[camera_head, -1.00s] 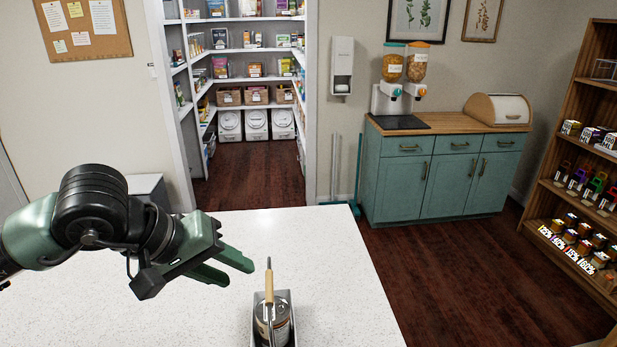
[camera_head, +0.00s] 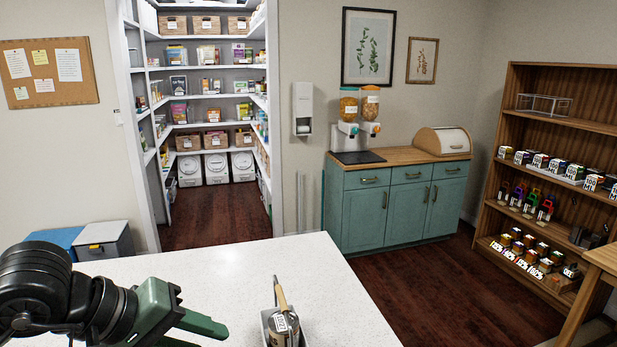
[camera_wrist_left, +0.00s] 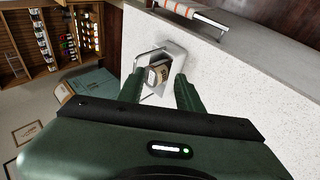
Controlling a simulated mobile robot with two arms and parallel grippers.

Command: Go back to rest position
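My left gripper (camera_head: 192,333) is at the lower left in the head view, above the white speckled counter (camera_head: 230,270). In the left wrist view its two green fingers (camera_wrist_left: 160,92) are spread apart with nothing between their tips. A small grey tray (camera_head: 268,325) stands on the counter to the right of the gripper in the head view, apart from it. The tray holds a can (camera_head: 283,328) and a tool with a wooden handle (camera_head: 280,297). The can and tray also show beyond the fingers in the left wrist view (camera_wrist_left: 158,74). My right gripper is in neither view.
A teal cabinet (camera_head: 390,210) stands against the back wall. A wooden shelf unit (camera_head: 512,100) with goods is at the right. A pantry doorway (camera_head: 215,215) opens at the back left. Bins (camera_head: 103,240) stand behind the counter. The counter's middle is clear.

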